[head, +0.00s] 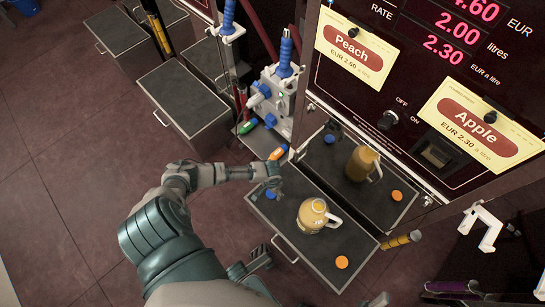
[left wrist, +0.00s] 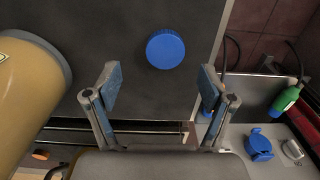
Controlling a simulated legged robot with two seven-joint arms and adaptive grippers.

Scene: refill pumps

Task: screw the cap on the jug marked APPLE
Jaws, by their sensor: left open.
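An amber jug (head: 313,215) with a white handle stands on a dark shelf (head: 300,252) below the Apple sign. Its own marking is not readable. It also shows at the left edge of the left wrist view (left wrist: 24,95). A blue cap (head: 271,194) lies on the shelf left of the jug, and an orange cap (head: 342,262) lies to its right. My left gripper (head: 273,182) is over the blue cap's end of the shelf. In the left wrist view its fingers (left wrist: 160,85) are apart and empty, with the blue cap (left wrist: 166,48) just ahead of them. My right gripper does not show.
The glossy pump panel behind the shelf mirrors the jug and caps. A white nozzle stand (head: 275,95) with green and orange nozzles is close behind my left gripper. A Peach sign (head: 355,48) and an Apple sign (head: 478,124) hang above.

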